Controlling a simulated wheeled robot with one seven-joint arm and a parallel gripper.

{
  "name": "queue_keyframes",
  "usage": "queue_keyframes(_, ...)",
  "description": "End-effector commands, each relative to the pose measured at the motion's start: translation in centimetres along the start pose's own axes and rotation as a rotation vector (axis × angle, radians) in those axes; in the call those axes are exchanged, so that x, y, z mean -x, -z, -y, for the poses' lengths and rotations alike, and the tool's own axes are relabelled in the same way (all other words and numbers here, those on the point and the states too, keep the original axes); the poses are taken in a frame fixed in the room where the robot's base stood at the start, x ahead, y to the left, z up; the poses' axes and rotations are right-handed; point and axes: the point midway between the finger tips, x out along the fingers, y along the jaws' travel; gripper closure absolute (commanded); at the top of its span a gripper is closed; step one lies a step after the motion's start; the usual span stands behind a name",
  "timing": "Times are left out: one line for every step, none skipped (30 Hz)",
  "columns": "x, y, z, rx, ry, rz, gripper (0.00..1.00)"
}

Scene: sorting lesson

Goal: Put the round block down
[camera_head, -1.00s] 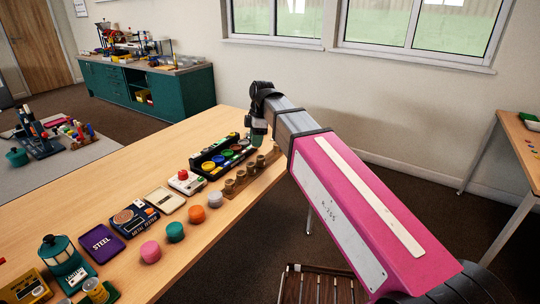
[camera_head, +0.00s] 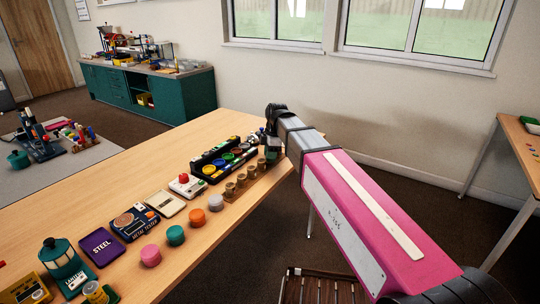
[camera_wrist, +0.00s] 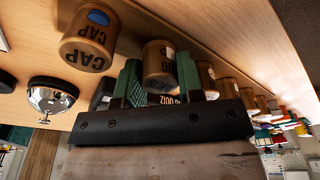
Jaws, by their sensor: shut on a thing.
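My gripper (camera_head: 271,147) is at the far right end of the table, beside the end of a row of brown round blocks on a wooden strip. In the wrist view its green fingers (camera_wrist: 160,80) are shut on a brown round block (camera_wrist: 159,62), which sits between the fingertips. I cannot tell whether this block touches anything below. A similar block marked CAP (camera_wrist: 88,45) stands to the left in the wrist view. In the head view the held block is hidden by the gripper and wrist.
Other brown round blocks (camera_head: 241,180) stand in a row close by. A black tray with coloured discs (camera_head: 209,170) lies to the left of the row. A shiny metal dome (camera_wrist: 52,95) is near the gripper. The far left part of the table (camera_head: 150,155) is clear.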

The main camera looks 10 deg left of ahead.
Motion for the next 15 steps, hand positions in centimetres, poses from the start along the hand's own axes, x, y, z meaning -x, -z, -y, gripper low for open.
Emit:
queue_keyframes(0.03, 0.01, -0.01, 0.000, 0.000, 0.000, 0.88)
queue_keyframes(0.04, 0.01, 0.00, 0.000, 0.000, 0.000, 0.88)
queue_keyframes(0.04, 0.01, 0.00, 0.000, 0.000, 0.000, 0.88)
queue_keyframes(0.04, 0.01, 0.00, 0.000, 0.000, 0.000, 0.88)
queue_keyframes(0.03, 0.01, 0.00, 0.000, 0.000, 0.000, 0.88)
queue_keyframes(-0.04, 0.01, 0.01, 0.000, 0.000, 0.000, 0.88)
queue_keyframes(-0.11, -0.01, 0.00, 0.000, 0.000, 0.000, 0.88)
queue_keyframes(-0.20, -0.02, 0.01, 0.000, 0.001, 0.000, 0.88)
queue_keyframes(-0.26, -0.03, 0.01, 0.000, 0.001, 0.000, 0.62)
queue_keyframes(-0.24, -0.02, 0.01, 0.000, 0.000, 0.000, 0.52)
queue_keyframes(-0.23, -0.02, 0.01, 0.000, 0.000, 0.000, 0.43)
queue_keyframes(-0.22, -0.02, 0.01, 0.000, 0.000, 0.000, 0.40)
queue_keyframes(-0.22, -0.02, 0.01, 0.000, 0.000, 0.000, 0.40)
queue_keyframes(-0.22, -0.02, 0.01, 0.000, 0.000, 0.000, 0.40)
queue_keyframes(-0.22, -0.02, 0.01, 0.000, 0.000, 0.000, 0.40)
